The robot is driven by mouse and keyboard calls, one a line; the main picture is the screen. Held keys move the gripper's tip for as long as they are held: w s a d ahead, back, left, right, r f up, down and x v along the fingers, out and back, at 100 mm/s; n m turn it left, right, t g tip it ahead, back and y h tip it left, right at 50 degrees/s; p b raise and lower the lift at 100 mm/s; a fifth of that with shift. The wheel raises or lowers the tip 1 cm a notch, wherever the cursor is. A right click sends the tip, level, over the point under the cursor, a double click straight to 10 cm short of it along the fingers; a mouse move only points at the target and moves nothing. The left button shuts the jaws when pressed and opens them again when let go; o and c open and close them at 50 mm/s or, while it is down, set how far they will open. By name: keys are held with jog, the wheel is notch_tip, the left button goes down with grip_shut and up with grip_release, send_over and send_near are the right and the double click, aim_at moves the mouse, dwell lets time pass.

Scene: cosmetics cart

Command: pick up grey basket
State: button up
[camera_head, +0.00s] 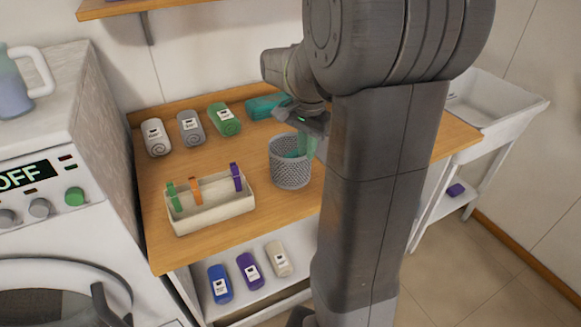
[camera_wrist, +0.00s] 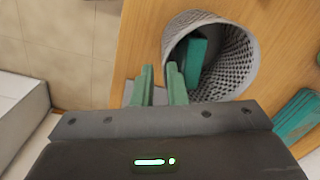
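The grey mesh basket (camera_head: 290,172) stands upright on the wooden cart top, right of the cream caddy. A teal item shows inside it. In the wrist view the basket (camera_wrist: 238,62) opens toward the camera, with the teal item (camera_wrist: 196,58) within. My gripper (camera_head: 307,143) is at the basket's right rim in the head view, pointing down. In the wrist view its green fingers (camera_wrist: 160,72) are apart with a narrow gap. One finger overlaps the basket's opening and the other lies outside the rim. I cannot tell whether either touches the wall.
A cream caddy (camera_head: 212,211) with clips stands left of the basket. Rolled towels (camera_head: 190,128) and a teal item (camera_head: 264,106) lie behind. Bottles (camera_head: 249,271) lie on the lower shelf. A washer (camera_head: 50,200) is at left and a white sink (camera_head: 497,105) at right.

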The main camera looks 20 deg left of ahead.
aim_at(305, 176)
jog(key=f, duration=0.5)
jog(key=shift+w+a+f, duration=0.1)
jog(key=shift+w+a, duration=0.05)
jog(key=shift+a, duration=0.05)
grip_shut()
jog(key=shift+r, duration=0.2)
